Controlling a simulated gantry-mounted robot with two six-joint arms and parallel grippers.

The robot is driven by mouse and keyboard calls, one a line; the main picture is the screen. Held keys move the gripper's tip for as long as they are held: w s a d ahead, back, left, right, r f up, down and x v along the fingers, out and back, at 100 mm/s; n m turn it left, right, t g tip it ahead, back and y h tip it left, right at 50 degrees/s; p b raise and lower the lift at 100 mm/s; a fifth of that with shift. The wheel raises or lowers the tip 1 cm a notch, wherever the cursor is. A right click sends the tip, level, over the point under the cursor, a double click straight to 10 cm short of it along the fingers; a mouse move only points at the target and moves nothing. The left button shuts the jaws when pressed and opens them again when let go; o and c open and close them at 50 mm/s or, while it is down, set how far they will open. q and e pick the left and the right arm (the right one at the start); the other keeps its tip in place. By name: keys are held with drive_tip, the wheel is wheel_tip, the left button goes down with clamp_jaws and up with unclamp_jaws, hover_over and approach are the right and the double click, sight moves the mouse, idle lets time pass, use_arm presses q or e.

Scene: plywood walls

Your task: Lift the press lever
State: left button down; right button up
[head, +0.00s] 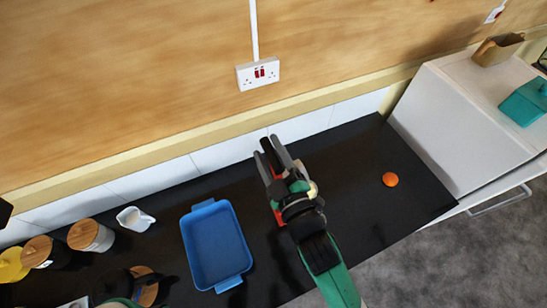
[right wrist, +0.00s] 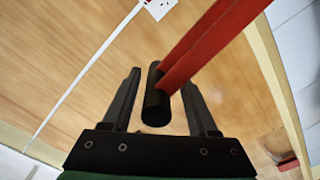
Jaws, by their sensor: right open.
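The press lever has two red arms (right wrist: 215,45) that end in a black cylindrical handle (right wrist: 157,97). In the right wrist view the handle lies between the two black fingers of my right gripper (right wrist: 161,80), with gaps visible on both sides. In the head view my right gripper (head: 267,149) is open around the black handle (head: 265,146), and the press body is mostly hidden beneath my arm. Dark and green parts at the bottom left edge of the head view may be my left gripper; its jaws cannot be made out.
A blue tray (head: 217,245) lies on the black counter, left of the press. An orange (head: 390,179) lies to the right. A small white jug (head: 134,219) and wooden-lidded jars (head: 90,236) stand at the left. A wall socket (head: 258,74) is behind.

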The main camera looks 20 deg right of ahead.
drive_tip(key=s+d+b, duration=0.1)
drive_tip(key=s, duration=1)
drive_tip(key=shift+s+d, duration=0.2)
